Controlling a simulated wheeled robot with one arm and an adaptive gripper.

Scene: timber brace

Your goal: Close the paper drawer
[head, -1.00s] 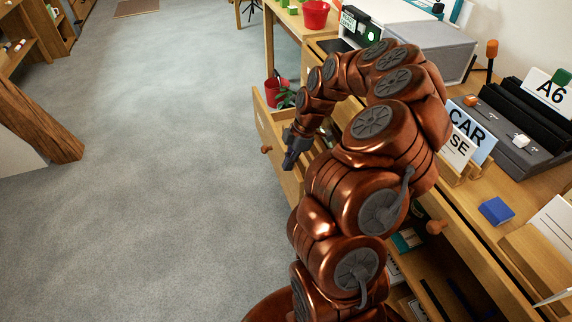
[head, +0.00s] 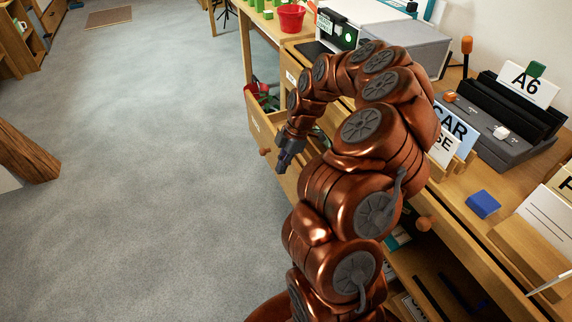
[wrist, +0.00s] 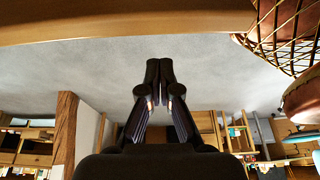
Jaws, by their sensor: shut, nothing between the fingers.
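The open wooden drawer (head: 256,122) juts out from the desk's left part, in the head view. Its front has a round wooden knob (head: 265,152). My arm hides most of its inside and its right part. My gripper (head: 283,168) points down just right of the knob, close to the drawer front; I cannot tell whether they touch. The wrist view shows the gripper fingers (wrist: 159,72) shut and empty, with a wooden edge across the top.
Another knob (head: 426,223) shows on the desk front at right. On the desk are a blue block (head: 483,204), a black sorter with an A6 card (head: 526,82), and a grey printer-like box (head: 405,50). A red pot (head: 291,18) stands at the back.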

